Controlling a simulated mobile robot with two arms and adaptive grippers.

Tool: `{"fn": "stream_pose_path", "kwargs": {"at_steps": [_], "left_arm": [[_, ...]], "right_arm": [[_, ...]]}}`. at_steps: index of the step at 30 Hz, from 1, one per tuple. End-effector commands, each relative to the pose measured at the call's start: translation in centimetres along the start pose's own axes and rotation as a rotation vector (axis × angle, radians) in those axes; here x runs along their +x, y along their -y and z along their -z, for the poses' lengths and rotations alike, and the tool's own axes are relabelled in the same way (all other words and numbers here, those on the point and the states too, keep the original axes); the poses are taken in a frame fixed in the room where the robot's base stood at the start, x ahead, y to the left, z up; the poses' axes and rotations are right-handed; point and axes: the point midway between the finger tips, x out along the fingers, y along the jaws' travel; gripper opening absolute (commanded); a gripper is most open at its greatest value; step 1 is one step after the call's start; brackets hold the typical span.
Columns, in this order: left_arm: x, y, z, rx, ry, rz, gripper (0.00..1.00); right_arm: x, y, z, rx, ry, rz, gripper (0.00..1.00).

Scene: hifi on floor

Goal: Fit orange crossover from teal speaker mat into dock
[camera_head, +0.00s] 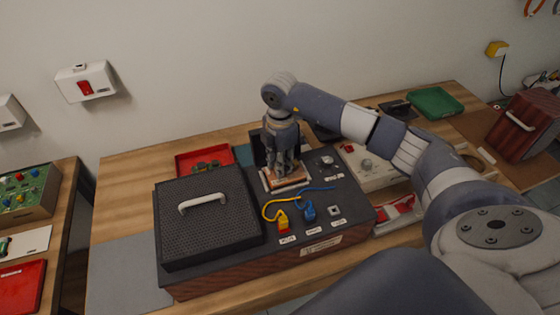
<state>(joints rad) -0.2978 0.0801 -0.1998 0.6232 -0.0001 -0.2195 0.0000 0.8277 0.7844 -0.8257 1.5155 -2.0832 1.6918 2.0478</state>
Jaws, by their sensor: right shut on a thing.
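My right gripper (283,168) points down over the top of the dark hi-fi unit (350,212). It is shut on the orange crossover (290,182), a flat orange-brown board just under the fingertips. The board is at a pale-edged dock (291,189) on the unit's top; I cannot tell whether it is seated or just above. The fingers hide part of the board. A bit of the teal speaker mat (243,154) shows on the table behind the unit. My left gripper is not in view.
A black perforated cover (208,230) with a pale handle stands left of the dock. Yellow (283,220) and blue (309,212) plugs with cables lie in front. A red tray (203,160) is behind, a green tray (435,102) at back right.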

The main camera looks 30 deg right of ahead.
Motion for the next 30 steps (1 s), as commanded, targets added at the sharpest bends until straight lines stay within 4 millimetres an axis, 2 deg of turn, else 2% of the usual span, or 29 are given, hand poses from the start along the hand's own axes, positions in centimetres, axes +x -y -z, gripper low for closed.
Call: {"fn": "stream_pose_path", "kwargs": {"at_steps": [21,30], "left_arm": [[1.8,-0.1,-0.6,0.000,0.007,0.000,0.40],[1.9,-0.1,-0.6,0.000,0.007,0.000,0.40]], "right_arm": [[2.7,0.0,0.0,-0.001,0.000,0.000,0.00],[2.9,0.0,0.0,-0.001,0.000,0.000,0.00]]}}
